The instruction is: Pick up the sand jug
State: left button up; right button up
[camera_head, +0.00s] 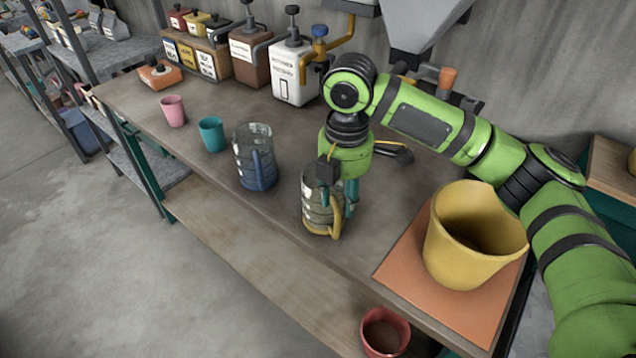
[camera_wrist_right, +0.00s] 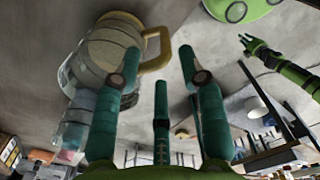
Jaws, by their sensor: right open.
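A clear ribbed jug with a yellow handle (camera_head: 310,208) stands upright near the table's front edge; I take it for the sand jug, though no label shows. My right gripper (camera_head: 338,196) is open, fingers pointing down at the jug's handle side and partly hiding it. In the right wrist view the jug (camera_wrist_right: 107,55) is beyond the left finger, and its yellow handle reaches into the gap between the spread teal fingers (camera_wrist_right: 158,72). Contact cannot be told. In the wrist view, my left gripper (camera_wrist_right: 246,42) is small at upper right, its jaws unclear.
A similar jug with a blue handle (camera_head: 256,160) stands to the left, beyond it teal (camera_head: 211,134) and pink (camera_head: 173,111) cups. A yellow bucket (camera_head: 470,250) stands on an orange mat (camera_head: 400,275) at right. Labelled dispensers (camera_head: 293,75) line the back. A red container (camera_head: 384,335) is below the front edge.

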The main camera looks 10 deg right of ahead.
aim_at(340, 211)
jog(key=shift+s+f, duration=0.15)
jog(key=shift+s, duration=0.1)
jog(key=f, duration=0.1)
jog(key=f+p, duration=0.2)
jog(key=shift+s+a+f, duration=0.25)
jog(key=shift+f, duration=0.05)
jog(key=shift+w+f, duration=0.2)
jog(key=shift+f, duration=1.05)
jog(key=c, duration=0.6)
grip_shut()
pick_arm(q)
jog(key=shift+g, duration=0.3)
jog(key=shift+s+a+r, duration=0.1)
jog(key=shift+s+r, duration=0.2)
jog(key=shift+s, duration=0.6)
jog(key=shift+s+r, duration=0.35)
jog(key=shift+s, duration=0.6)
jog(key=shift+s+a+r, duration=0.1)
jog(key=shift+s+r, duration=0.2)
jog(key=shift+s, duration=0.6)
